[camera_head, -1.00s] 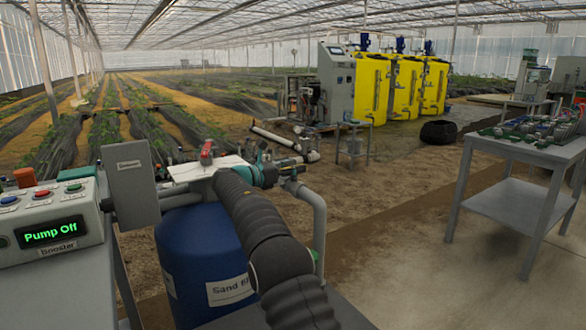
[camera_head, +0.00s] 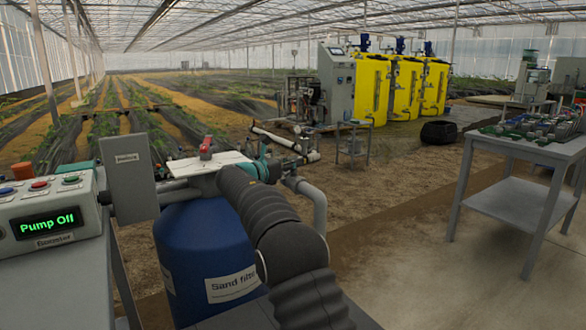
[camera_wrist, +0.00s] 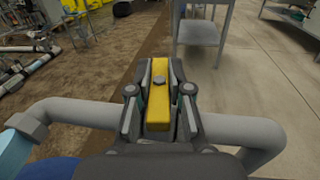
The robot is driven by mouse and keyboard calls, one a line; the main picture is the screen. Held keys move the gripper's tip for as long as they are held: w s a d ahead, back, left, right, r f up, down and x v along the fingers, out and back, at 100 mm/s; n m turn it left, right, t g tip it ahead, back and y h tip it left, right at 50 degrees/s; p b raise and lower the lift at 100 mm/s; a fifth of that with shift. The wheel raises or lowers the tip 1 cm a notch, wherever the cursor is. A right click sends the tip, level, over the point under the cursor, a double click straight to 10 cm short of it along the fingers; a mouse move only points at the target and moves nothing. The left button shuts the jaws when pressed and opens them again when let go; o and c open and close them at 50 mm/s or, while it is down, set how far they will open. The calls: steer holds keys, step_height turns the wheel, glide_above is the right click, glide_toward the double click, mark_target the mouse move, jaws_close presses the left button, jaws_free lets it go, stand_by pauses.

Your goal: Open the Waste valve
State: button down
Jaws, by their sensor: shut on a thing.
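My gripper (camera_wrist: 160,104) is shut on a yellow bar-shaped handle (camera_wrist: 158,96) in the wrist view, with a grey finger on each side of it. The handle points away from the wrist, over a grey pipe (camera_wrist: 75,112). No Waste label can be read in either view. In the head view, my dark arm hides the gripper tip and the yellow handle. A teal fitting (camera_head: 268,165) shows just beyond the arm. A red handle (camera_head: 206,148) stands on top of the blue sand filter tank (camera_head: 185,245).
The booster box (camera_head: 50,215) at left reads "Pump Off". A grey box (camera_head: 130,178) stands beside the tank. A grey table (camera_head: 520,150) with parts is at right; yellow tanks (camera_head: 400,90) are at the back. Open floor lies between.

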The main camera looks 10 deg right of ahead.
steer(key=n+t+y+b, duration=0.4)
steer(key=b, duration=0.1)
steer(key=n+t+y+b, duration=0.1)
steer(key=t+y+b, duration=0.1)
steer(key=shift+s+d+f+n, duration=0.1)
steer(key=shift+d+f+n, duration=0.05)
steer(key=shift+f+n, duration=0.25)
steer(key=shift+r+n+t+y+b, duration=0.2)
steer(key=shift+n+t+y+b, duration=0.4)
steer(key=shift+y, duration=0.6)
steer(key=shift+r+n+t+y+b, duration=0.15)
steer(key=shift+n+t+y+b, duration=0.3)
steer(key=shift+n+y, duration=0.6)
steer(key=shift+r+n+y+b, duration=0.1)
steer(key=shift+n+y+b, duration=0.2)
steer(key=shift+y, duration=0.45)
steer(key=shift+r+n+y+b, duration=0.1)
steer(key=shift+n+y, duration=0.25)
steer(key=shift+y, duration=0.35)
steer(key=c, duration=1.1)
jaws_free()
steer(key=shift+f, duration=0.1)
steer(key=s, duration=0.4)
steer(key=s+a, duration=0.1)
steer(key=s, duration=0.6)
steer(key=shift+s+a, duration=0.35)
steer(key=shift+s, duration=0.05)
